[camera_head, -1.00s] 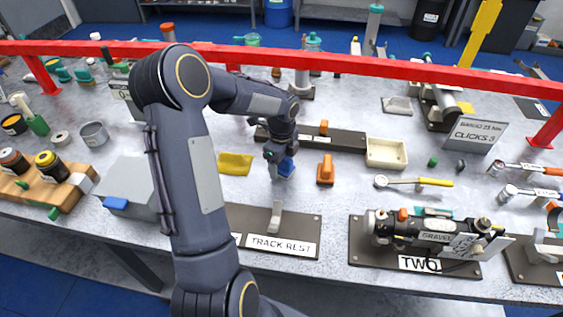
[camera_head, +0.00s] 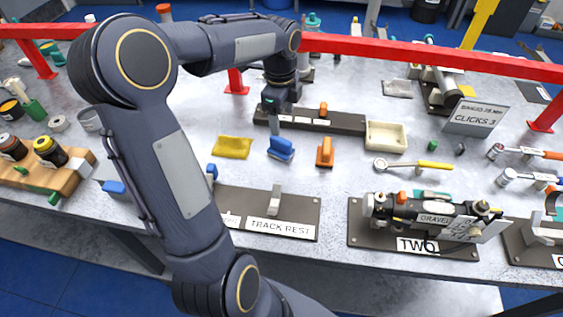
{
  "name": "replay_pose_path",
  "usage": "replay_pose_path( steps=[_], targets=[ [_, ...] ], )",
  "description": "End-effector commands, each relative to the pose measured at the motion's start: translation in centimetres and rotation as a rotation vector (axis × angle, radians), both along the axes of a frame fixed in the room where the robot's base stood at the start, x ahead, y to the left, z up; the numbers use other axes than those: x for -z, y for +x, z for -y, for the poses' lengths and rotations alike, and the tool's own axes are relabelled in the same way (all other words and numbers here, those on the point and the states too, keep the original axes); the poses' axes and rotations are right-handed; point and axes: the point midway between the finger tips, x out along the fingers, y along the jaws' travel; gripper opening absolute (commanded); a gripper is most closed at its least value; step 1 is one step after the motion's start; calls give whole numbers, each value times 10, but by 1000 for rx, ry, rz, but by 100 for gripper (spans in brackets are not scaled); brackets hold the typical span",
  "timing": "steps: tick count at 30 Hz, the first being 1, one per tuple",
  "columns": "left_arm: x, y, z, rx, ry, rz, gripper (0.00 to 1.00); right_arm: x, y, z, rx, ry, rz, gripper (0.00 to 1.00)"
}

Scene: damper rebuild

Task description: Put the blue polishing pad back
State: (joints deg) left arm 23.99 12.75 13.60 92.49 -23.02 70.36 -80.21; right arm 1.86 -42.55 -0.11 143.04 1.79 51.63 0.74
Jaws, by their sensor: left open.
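The blue polishing pad (camera_head: 281,149) rests on the table, between a yellow cloth-like pad (camera_head: 232,148) and an orange block (camera_head: 325,153). My left gripper (camera_head: 276,122) points down above and behind the blue pad, near the left end of a dark bar (camera_head: 345,123). It is apart from the pad, open, and holds nothing that I can see. Its fingertips are small and partly dark. My right gripper is not in view.
A cream tray (camera_head: 386,136) stands right of the dark bar. The TRACK REST plate (camera_head: 300,202) and a damper on the TWO plate (camera_head: 425,218) lie in front. A red rail (camera_head: 430,59) crosses behind. My left arm covers the left middle.

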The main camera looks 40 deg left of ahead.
Motion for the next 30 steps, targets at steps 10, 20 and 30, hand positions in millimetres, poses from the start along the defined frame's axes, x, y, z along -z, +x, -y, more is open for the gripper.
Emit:
replay_pose_path(
  steps=[10, 20, 30],
  targets=[
    [-39, -112, 86, -732, -227, 178, 67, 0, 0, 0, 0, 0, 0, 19],
    [-16, -189, 146, -1313, -586, 150, 67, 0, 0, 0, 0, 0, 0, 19],
    [-9, -200, 157, -1415, -655, 118, 67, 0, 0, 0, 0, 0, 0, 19]
  ],
)
